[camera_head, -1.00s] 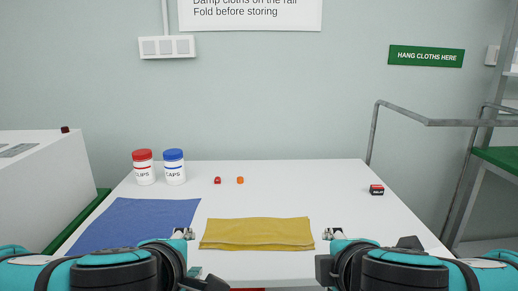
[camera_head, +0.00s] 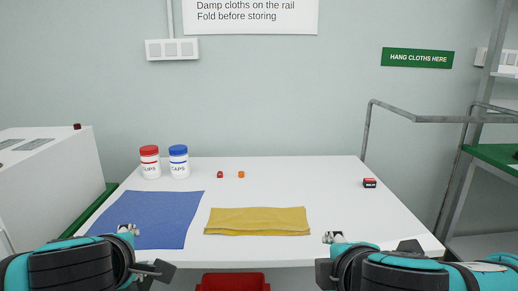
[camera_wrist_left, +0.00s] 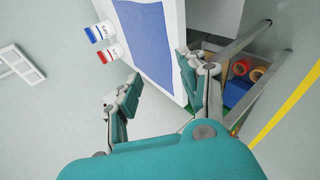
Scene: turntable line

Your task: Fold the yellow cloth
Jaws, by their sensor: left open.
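The yellow cloth (camera_head: 258,221) lies flat on the white table as a wide, narrow strip near the front edge. Layered edges show along its front, so it looks folded over. My left gripper (camera_head: 142,252) is to the left of the yellow cloth, apart from it, at the front of the blue cloth. In the left wrist view the left gripper (camera_wrist_left: 158,70) has its fingers apart with nothing held between them. My right gripper (camera_head: 328,254) is to the right and in front of the yellow cloth, not touching it; its jaw opening is hard to make out.
A blue cloth (camera_head: 150,215) lies left of the yellow one. Two jars, red-lidded (camera_head: 150,163) and blue-lidded (camera_head: 179,163), stand behind it. A red bin (camera_head: 233,282) is below the front edge.

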